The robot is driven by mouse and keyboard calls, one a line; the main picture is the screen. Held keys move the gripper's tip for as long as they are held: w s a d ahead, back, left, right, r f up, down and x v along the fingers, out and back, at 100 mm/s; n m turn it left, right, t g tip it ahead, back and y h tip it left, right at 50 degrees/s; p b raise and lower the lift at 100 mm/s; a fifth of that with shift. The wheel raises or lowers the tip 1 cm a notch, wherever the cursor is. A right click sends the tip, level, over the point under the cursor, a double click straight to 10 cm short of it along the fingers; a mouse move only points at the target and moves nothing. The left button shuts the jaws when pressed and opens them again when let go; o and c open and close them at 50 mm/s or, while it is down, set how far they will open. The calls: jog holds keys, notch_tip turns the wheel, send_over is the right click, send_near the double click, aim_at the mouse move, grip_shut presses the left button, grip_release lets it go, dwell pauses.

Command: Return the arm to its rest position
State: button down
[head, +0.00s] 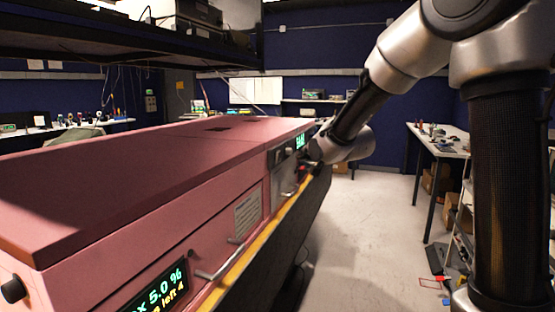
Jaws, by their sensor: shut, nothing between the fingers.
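My arm reaches from the right side of the head view across to the far end of the pink foam enclosure (150,180). Its wrist is beside the enclosure's front face, near the far display (300,142). My gripper (307,167) is small and dark there, partly hidden by the wrist, and it is shut with nothing in it. I cannot tell whether it touches the enclosure. The enclosure's lid is down. Metal handles (220,268) stick out of its front, and a near display (160,290) is lit with green text.
A dark shelf (130,42) with equipment hangs above the enclosure. A white workbench (440,142) with small items stands at the right, with boxes below. The grey floor (365,230) between the enclosure and workbench is mostly clear. A yellow edge strip (255,252) runs along the enclosure's front.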

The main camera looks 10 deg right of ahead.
jog(key=s+d+f+n+g+h, duration=0.1)
jog(key=s+d+f+n+g, duration=0.15)
jog(key=s+f, duration=0.25)
jog(key=s+d+f+n+g+h, duration=0.1)
jog(key=s+f+n+g, duration=0.1)
jog(key=s+f+g, duration=0.3)
jog(key=s+d+r+n, duration=0.1)
jog(key=s+d, duration=0.2)
jog(key=s, duration=0.7)
jog(key=s+d+r+n+g+h, duration=0.1)
jog(key=s+d+r, duration=0.1)
jog(key=s, duration=0.9)
jog(key=s+d+r+n+g, duration=0.1)
jog(key=s+d, duration=0.4)
jog(key=s, duration=0.5)
jog(key=shift+s+r, duration=0.15)
jog(key=shift+r, duration=0.55)
